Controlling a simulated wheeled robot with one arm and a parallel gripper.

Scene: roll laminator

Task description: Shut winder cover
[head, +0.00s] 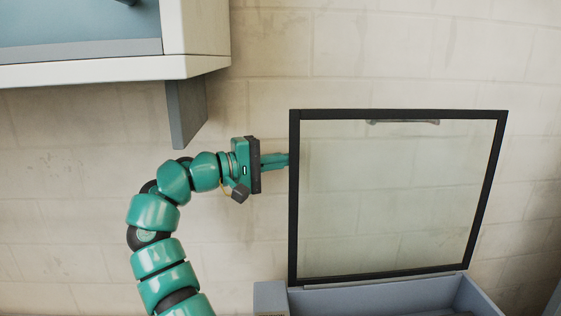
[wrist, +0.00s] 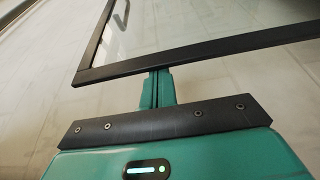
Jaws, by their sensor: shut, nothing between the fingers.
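The winder cover (head: 400,195) is a clear panel in a black frame with a grey handle (head: 403,122) along its top edge. It stands raised, hinged at the bottom on a grey-blue box (head: 380,300). My gripper (head: 288,160) is shut and empty, at the cover's left edge, with its fingertips partly hidden behind the frame. In the wrist view the fingers (wrist: 158,88) reach up to the black frame (wrist: 190,56), and their tips are hidden by it. I cannot tell whether they touch the frame.
A white and blue cabinet (head: 110,70) with a grey bracket (head: 187,110) hangs at the upper left, above my arm. A pale block wall (head: 400,50) stands behind the cover. The open box lies below the cover. The space right of the cover looks clear.

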